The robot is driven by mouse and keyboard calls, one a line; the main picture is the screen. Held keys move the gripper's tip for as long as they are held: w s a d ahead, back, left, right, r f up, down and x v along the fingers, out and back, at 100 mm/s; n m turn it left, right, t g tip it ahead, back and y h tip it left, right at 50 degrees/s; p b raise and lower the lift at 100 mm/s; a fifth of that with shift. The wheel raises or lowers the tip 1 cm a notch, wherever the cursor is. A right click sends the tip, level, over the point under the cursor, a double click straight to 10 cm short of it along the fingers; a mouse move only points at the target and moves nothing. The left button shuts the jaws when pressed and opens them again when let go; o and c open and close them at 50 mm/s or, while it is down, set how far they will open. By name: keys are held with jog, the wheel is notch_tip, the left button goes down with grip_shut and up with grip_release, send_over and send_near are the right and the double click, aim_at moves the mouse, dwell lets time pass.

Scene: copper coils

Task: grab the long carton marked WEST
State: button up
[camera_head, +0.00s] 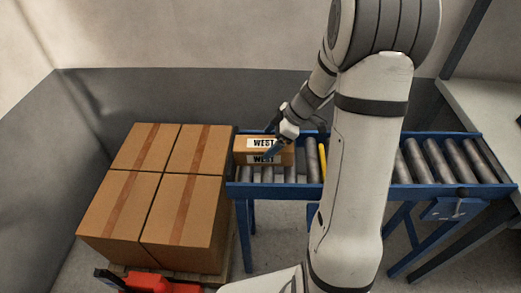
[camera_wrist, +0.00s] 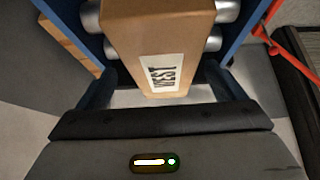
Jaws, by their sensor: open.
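The long carton marked WEST (camera_head: 243,157) lies on the left end of the roller conveyor. It is brown with white WEST labels on its top and front.
The blue-framed roller conveyor (camera_head: 333,189) runs right under my arm. Several large brown cartons (camera_head: 160,190) stand on a pallet close to its left end. A red device (camera_head: 148,282) is at the front left. A pale counter (camera_head: 485,108) is at the right.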

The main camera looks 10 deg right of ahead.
jog(key=x, duration=0.4)
jog(key=shift+f+p, duration=0.3)
jog(key=shift+f, duration=0.15)
jog(key=c, duration=1.3)
